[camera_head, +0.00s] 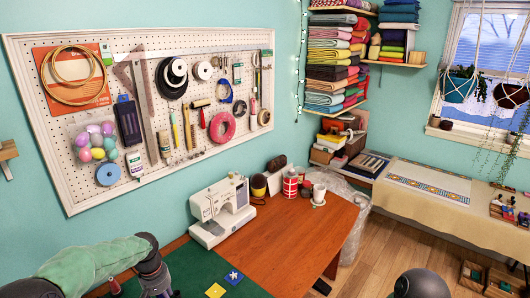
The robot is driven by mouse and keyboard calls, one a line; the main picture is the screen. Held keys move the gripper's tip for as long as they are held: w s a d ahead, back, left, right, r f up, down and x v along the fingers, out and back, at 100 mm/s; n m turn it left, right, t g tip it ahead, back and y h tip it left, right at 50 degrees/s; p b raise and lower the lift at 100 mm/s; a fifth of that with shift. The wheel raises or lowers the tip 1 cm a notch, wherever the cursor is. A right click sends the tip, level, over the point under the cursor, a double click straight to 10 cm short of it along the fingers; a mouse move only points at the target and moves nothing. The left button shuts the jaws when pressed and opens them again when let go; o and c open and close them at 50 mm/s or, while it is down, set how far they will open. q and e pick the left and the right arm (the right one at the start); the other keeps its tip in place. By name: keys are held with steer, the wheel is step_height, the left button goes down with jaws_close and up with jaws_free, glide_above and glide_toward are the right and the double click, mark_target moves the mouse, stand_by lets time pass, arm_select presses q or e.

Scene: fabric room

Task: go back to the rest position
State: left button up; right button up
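My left arm comes in at the lower left, with a green and dark grey link that bends down at a dark joint. Its gripper is not visible; the arm runs out of the bottom edge of the view. A dark grey rounded part at the bottom right looks like part of my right arm; no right gripper shows. A wooden table (300,240) stands in front of me, with a green mat (190,272) on its near left part. A blue patch (234,276) and a yellow patch (215,290) lie on or at the edge of the mat.
A white sewing machine (222,210) stands at the table's back edge. A red-and-white can (290,184) and a white mug (318,194) stand toward the back right. A pegboard (150,60) hangs behind. A cloth-covered table (420,205) is at the right, with wooden floor between.

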arm_select(q)
steer(key=s+d+f+h, duration=0.1)
steer(key=s+d+f, duration=0.25)
steer(key=f, duration=0.25)
steer(key=s+d+f+m+h, duration=0.1)
steer(key=s+d+f, duration=0.1)
steer(key=d+f, duration=0.3)
steer(key=s+d+f+h, duration=0.1)
steer(key=s+d+f, duration=0.1)
steer(key=f, duration=0.4)
steer(key=s+d+f, duration=0.5)
steer(key=s, duration=0.4)
steer(key=s+d+f, duration=0.4)
steer(key=s+f, duration=0.1)
steer(key=s, duration=0.4)
steer(key=w+b+x, duration=0.1)
steer(key=b+x, duration=0.7)
steer(key=b, duration=0.2)
steer(key=shift+w+a+f+m+h, duration=0.2)
steer(key=shift+a+m+h, duration=0.1)
steer(key=shift+m, duration=0.1)
arm_select(e)
step_height(320, 180, down, 10)
steer(key=shift+w, duration=0.15)
